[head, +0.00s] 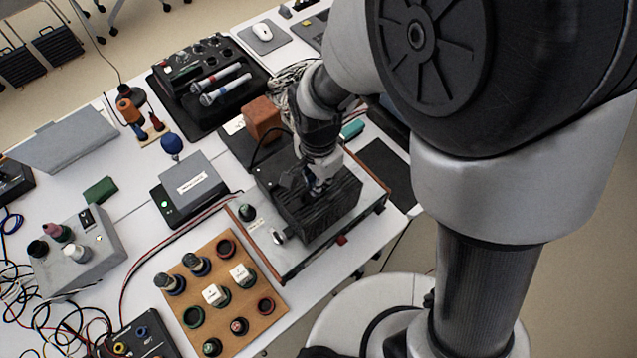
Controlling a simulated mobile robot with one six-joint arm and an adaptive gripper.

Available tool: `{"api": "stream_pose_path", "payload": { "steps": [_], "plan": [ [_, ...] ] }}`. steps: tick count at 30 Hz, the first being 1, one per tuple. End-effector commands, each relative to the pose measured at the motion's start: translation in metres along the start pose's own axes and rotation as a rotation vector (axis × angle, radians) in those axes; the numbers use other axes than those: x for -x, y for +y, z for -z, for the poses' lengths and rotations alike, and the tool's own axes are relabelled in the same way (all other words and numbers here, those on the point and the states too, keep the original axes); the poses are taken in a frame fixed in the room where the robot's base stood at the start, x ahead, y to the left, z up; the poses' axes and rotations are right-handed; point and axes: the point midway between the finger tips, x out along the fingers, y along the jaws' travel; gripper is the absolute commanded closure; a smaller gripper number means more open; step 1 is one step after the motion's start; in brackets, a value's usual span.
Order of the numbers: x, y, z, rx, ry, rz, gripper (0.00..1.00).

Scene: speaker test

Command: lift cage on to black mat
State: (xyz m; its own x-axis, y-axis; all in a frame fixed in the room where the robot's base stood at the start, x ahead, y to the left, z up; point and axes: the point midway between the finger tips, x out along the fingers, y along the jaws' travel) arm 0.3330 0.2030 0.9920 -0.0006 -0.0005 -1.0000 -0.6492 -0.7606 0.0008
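A dark, box-shaped cage (330,211) with ridged sides sits on a grey board with wooden edges (291,262) near the middle of the table. My gripper (312,190) points down at the cage's top, at its left part. The fingertips are dark against the dark cage, so I cannot tell whether they are open, shut or holding it. A flat black mat (386,168) lies on the white table just right of the board. Nothing shows on its visible part; my arm is close to its right side.
A wooden board with several round sockets (207,257) lies in front. A grey box with a green light (190,190) stands left of the cage. A brown block (262,118), a teal item (352,130) and a black tray with microphones (213,124) are behind. Cables lie at left.

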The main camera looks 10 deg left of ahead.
Motion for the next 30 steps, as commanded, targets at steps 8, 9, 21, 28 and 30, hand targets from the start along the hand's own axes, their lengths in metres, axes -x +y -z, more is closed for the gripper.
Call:
{"api": "stream_pose_path", "payload": {
  "steps": [8,9,21,28,30],
  "plan": [
    [0.056,-0.002,0.001,0.0,0.002,0.008,1.0],
    [0.068,-0.002,0.001,0.0,0.002,0.009,1.0],
    [0.17,-0.001,0.0,0.0,0.001,0.005,1.0],
    [0.191,0.0,0.0,0.0,0.001,0.002,1.0],
    [0.193,0.0,0.0,0.0,0.0,0.002,1.0]
  ]
}}
